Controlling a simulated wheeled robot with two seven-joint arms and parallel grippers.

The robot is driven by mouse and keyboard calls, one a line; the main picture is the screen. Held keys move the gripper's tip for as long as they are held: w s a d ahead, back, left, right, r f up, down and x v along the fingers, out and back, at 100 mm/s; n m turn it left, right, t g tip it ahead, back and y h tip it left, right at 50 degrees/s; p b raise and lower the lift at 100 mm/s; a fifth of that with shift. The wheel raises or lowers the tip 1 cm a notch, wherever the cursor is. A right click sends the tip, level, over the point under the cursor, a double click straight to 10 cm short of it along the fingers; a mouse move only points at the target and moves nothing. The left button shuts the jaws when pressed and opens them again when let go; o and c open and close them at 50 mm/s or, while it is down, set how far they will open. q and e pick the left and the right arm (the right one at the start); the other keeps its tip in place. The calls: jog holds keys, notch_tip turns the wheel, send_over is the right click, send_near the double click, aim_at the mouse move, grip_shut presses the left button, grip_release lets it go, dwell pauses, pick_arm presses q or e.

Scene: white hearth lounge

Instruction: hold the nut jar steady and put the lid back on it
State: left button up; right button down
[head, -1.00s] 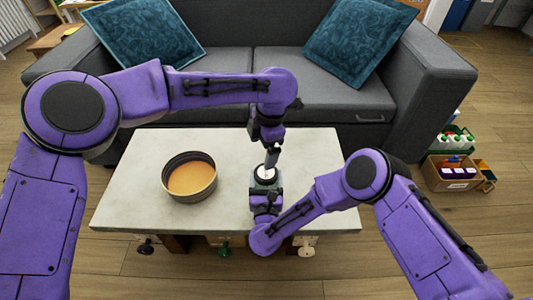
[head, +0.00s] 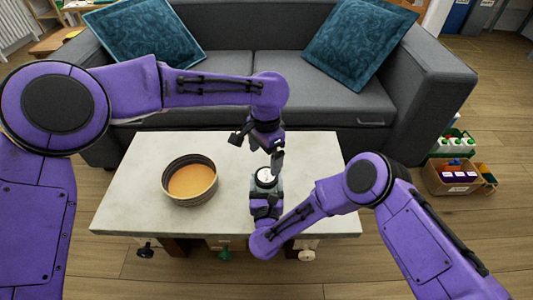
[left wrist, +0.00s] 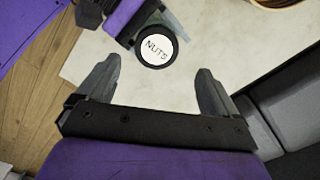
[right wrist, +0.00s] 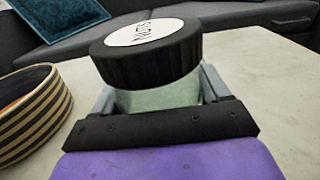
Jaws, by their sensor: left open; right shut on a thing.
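The nut jar (right wrist: 155,101) is pale green and stands upright on the table, between the fingers of my right gripper (head: 266,190). Its black lid (right wrist: 150,58), with a white "NUTS" label, sits on top of the jar; it looks slightly tilted in the right wrist view, and I cannot tell whether it is fully seated. The lid also shows in the left wrist view (left wrist: 156,49), beyond the fingertips. My left gripper (head: 256,150) is open and empty, above and behind the jar, apart from the lid. My right gripper is shut on the jar body.
A striped round bowl (head: 189,198) with an orange inside stands on the pale table (head: 130,205), left of the jar. The table's right side is clear. A grey sofa (head: 330,95) with teal cushions stands behind. Crates (head: 455,175) with bottles are on the floor at the right.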

aim_at(266, 175)
pick_arm(q)
jog(key=n, duration=0.6)
jog(key=shift+d+n, duration=0.2)
jog(key=shift+n, duration=0.2)
notch_tip(266, 175, down, 8)
